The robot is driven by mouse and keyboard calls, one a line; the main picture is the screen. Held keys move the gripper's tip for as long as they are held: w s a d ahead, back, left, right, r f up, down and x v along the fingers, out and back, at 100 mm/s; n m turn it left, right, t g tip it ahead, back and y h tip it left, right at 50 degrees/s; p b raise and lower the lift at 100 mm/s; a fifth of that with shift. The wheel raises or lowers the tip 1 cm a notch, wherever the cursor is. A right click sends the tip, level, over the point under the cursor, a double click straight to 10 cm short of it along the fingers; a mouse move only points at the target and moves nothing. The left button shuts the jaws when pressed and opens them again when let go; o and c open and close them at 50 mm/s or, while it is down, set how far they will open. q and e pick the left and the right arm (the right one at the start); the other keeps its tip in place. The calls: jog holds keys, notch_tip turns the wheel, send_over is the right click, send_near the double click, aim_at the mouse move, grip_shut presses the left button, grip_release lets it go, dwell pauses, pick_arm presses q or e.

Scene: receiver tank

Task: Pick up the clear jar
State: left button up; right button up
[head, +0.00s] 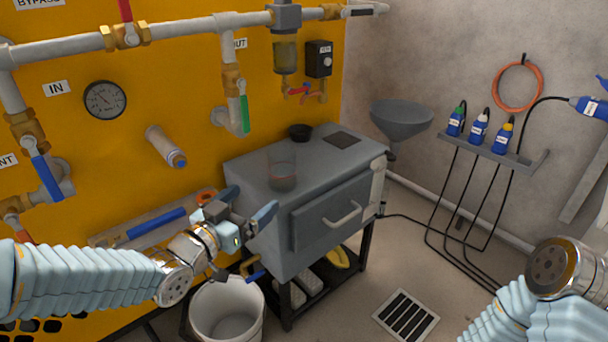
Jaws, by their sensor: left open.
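The clear jar (282,170) stands upright on the left part of the grey cabinet top (318,158). My left gripper (250,205) is open and empty. In the picture it is in front of the cabinet's left edge, below and left of the jar, and apart from it. My right arm shows at the lower right, but its gripper fingers are not in view.
A black cup (300,132) and a dark flat pad (342,139) are on the cabinet top behind the jar. A white bucket (228,312) stands below my left gripper. A blue-handled tool lies on a ledge (110,238) at the left. A grey funnel (402,115) hangs right of the cabinet.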

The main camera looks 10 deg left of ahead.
aim_at(275, 178)
pick_arm(q)
jog(key=x, duration=0.2)
jog(key=p+x, duration=0.1)
jog(key=x, duration=0.5)
jog(key=shift+w+r, duration=0.1)
jog(key=shift+r, duration=0.25)
jog(key=x, duration=0.5)
jog(key=shift+w+r, duration=0.1)
jog(key=shift+w, duration=0.25)
jog(key=c, duration=1.1)
